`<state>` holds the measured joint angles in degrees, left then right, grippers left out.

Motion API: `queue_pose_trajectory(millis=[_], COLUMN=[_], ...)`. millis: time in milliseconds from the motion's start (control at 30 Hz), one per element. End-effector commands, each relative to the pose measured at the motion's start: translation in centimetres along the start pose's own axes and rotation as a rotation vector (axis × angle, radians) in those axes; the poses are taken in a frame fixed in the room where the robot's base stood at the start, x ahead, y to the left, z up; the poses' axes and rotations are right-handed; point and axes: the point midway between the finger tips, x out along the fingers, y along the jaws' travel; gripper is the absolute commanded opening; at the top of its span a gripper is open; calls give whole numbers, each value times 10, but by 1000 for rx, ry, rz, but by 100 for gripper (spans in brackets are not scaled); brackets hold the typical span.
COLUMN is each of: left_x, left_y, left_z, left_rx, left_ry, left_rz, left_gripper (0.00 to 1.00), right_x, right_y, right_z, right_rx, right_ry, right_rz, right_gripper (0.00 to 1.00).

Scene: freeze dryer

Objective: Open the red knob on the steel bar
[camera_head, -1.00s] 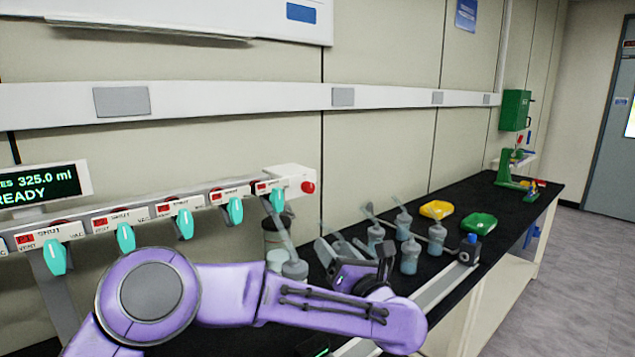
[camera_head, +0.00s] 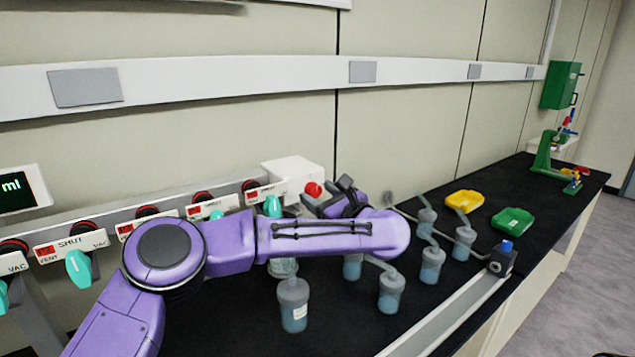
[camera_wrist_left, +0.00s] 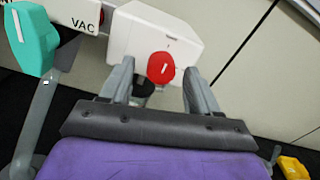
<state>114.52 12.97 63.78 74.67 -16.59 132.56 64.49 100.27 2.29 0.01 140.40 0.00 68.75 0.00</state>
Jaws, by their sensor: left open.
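The red knob (camera_head: 313,189) sits on the end face of a white box (camera_head: 290,172) at the right end of the steel bar (camera_head: 105,214). In the left wrist view the knob (camera_wrist_left: 161,67) carries a short white line and lies between and beyond my two fingertips. My left gripper (camera_head: 330,198) is open, close to the knob. It also shows in the left wrist view (camera_wrist_left: 160,80), with one finger on each side of the knob. I cannot tell whether a finger touches it. My right gripper is not in view.
Teal valve handles (camera_head: 79,267) hang along the bar at the left. Several grey-blue flasks (camera_head: 293,304) stand on the black bench below my arm. Yellow (camera_head: 464,202) and green (camera_head: 512,221) trays lie farther right. A rail with a blue-topped block (camera_head: 502,258) runs along the front.

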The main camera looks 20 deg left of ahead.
Motion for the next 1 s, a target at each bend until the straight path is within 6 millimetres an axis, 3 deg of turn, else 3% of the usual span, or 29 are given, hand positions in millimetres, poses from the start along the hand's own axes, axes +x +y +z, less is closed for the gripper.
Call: queue_pose_trajectory(millis=[133, 400, 567, 600, 1000], left_x=[14, 16, 16, 16, 16], left_y=[0, 0, 0, 0, 0], left_z=[1, 0, -1, -1, -3], left_rx=[-1, 0, 0, 0, 66], left_ry=[1, -1, 0, 0, -1], left_rz=[0, -1, -1, -1, -1], left_gripper=[61, 61, 9, 5, 5], right_x=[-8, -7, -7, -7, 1], right_y=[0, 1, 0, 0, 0], right_z=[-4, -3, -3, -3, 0], right_rx=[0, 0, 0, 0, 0], right_ry=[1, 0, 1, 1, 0], right_rz=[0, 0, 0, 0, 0], right_gripper=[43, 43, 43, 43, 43])
